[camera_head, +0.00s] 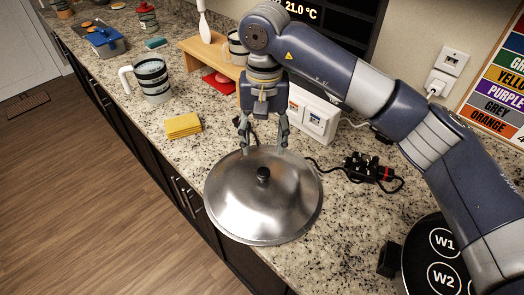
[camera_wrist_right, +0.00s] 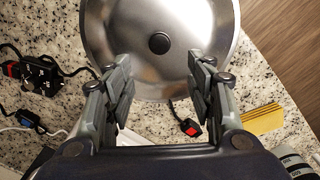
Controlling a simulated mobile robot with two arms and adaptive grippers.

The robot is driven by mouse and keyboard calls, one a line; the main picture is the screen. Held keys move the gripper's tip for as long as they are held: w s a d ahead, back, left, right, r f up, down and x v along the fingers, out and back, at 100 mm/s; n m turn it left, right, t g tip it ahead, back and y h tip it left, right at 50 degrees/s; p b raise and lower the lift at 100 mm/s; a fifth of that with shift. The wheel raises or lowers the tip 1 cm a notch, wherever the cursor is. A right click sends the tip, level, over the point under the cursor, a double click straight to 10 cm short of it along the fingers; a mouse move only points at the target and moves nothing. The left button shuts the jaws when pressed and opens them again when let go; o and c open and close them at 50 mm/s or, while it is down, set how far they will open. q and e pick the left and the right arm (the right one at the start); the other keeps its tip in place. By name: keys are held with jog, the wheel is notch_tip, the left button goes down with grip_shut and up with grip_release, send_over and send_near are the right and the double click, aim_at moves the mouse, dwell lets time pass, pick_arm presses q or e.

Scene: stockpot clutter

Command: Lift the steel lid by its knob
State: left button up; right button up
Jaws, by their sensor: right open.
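The steel lid (camera_head: 262,205) is a wide, shiny, round cover with a black knob (camera_head: 263,174) at its centre; it sits at the counter's front edge in the head view. Anything beneath the lid is hidden. My right gripper (camera_head: 264,143) is open and empty, pointing down at the lid's back rim, with the knob in front of it. In the right wrist view the lid (camera_wrist_right: 120,45) fills the top, and its knob (camera_wrist_right: 159,43) lies beyond the gap between the open fingers (camera_wrist_right: 162,85). My left gripper is not in view.
A black plug adapter with cable (camera_head: 368,168) lies right of the lid. A wooden shelf (camera_head: 213,57) and white socket box (camera_head: 313,116) are behind. A black W1/W2 disc (camera_head: 425,262) is front right.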

aim_at(263, 171)
jog(key=s+f, duration=0.1)
jog(key=s+f+p, duration=0.1)
jog(key=shift+s+d+f, duration=0.1)
jog(key=shift+d+f, duration=0.1)
jog(key=shift+f, duration=0.15)
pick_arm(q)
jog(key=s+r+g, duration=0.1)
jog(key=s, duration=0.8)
pick_arm(e)
jog(key=shift+a+f+p, duration=0.2)
jog(key=shift+f+p, duration=0.15)
jog(key=shift+f, duration=0.5)
jog(key=f+p, duration=0.2)
jog(key=f, duration=0.1)
jog(key=shift+w, duration=0.35)
notch_tip(263, 171, down, 2)
jog(key=shift+f+p, duration=0.1)
jog(key=shift+p, duration=0.4)
jog(key=shift+f, duration=0.2)
jog(key=shift+c, duration=1.1)
jog(key=c, duration=0.9)
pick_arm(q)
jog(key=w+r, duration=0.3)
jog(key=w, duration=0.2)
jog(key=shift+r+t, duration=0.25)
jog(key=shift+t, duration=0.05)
pick_arm(e)
jog(key=shift+w+r, duration=0.1)
grip_shut()
